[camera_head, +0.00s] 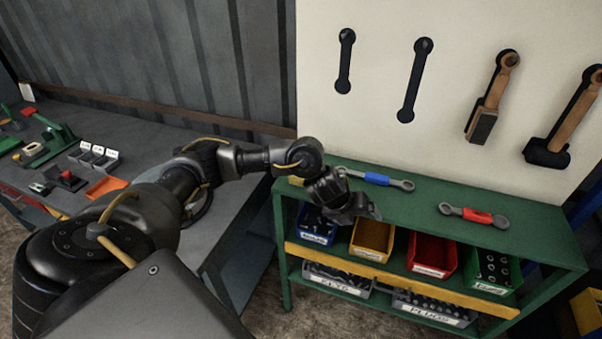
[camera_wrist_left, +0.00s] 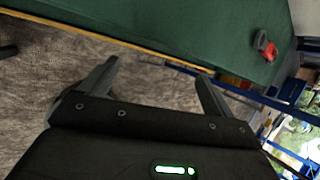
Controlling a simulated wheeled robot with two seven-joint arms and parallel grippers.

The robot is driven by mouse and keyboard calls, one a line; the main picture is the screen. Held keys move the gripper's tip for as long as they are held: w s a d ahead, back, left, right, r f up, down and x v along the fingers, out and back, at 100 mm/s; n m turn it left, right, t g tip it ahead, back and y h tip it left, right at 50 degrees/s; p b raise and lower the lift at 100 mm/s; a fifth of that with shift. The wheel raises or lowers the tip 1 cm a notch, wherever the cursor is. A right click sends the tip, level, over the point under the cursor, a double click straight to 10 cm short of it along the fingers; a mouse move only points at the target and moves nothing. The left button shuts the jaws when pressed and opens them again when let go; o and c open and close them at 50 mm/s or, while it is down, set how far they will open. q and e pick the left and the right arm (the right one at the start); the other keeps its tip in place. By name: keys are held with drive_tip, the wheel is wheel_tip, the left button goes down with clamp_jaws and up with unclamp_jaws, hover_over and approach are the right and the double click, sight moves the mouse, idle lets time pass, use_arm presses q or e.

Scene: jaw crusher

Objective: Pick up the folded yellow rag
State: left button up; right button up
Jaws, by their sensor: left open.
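I cannot make out the folded yellow rag for certain. A small yellow patch (camera_head: 296,181) shows on the left end of the green bench top, partly hidden behind my left arm; I cannot tell what it is. My left gripper (camera_head: 358,212) is over the front edge of the green bench (camera_head: 450,195), above the bins. In the left wrist view its two fingers (camera_wrist_left: 155,80) are apart with nothing between them, and the green surface lies beyond them. My right gripper is not in view.
A blue-handled wrench (camera_head: 378,179) and a red-handled wrench (camera_head: 474,215) lie on the bench. Blue, yellow, red (camera_head: 432,254) and green bins stand on the shelf below. Tools hang on the white board (camera_head: 450,110). A grey table (camera_head: 130,150) with parts stands left.

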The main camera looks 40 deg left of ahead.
use_arm(q)
drive_tip(key=s+a+r+m+g+y, duration=0.1)
drive_tip(key=a+r+y, duration=0.1)
drive_tip(key=a+r, duration=0.35)
drive_tip(key=a+r+y, duration=0.1)
drive_tip(key=a+r, duration=0.1)
drive_tip(key=a, duration=0.6)
drive_tip(key=s+a+r+m+g+y, duration=0.1)
drive_tip(key=a+r+y, duration=0.1)
drive_tip(key=a+r, duration=0.35)
drive_tip(key=shift+a+b+x, duration=0.2)
drive_tip(key=shift+b+x, duration=0.05)
drive_tip(key=shift+x, duration=1.25)
drive_tip(key=shift+a+b+x, duration=0.2)
drive_tip(key=shift+b+x, duration=0.1)
drive_tip(key=shift+x, duration=1.15)
drive_tip(key=shift+a+b+x, duration=0.2)
drive_tip(key=shift+b+x, duration=0.05)
drive_tip(key=shift+x, duration=1.25)
drive_tip(key=x, duration=0.4)
drive_tip(key=shift+w+a+p, duration=0.1)
drive_tip(key=shift+w+p, duration=0.05)
drive_tip(key=shift+p, duration=0.25)
drive_tip(key=c, duration=1)
drive_tip(key=shift+c, duration=0.3)
drive_tip(key=shift+r, duration=0.1)
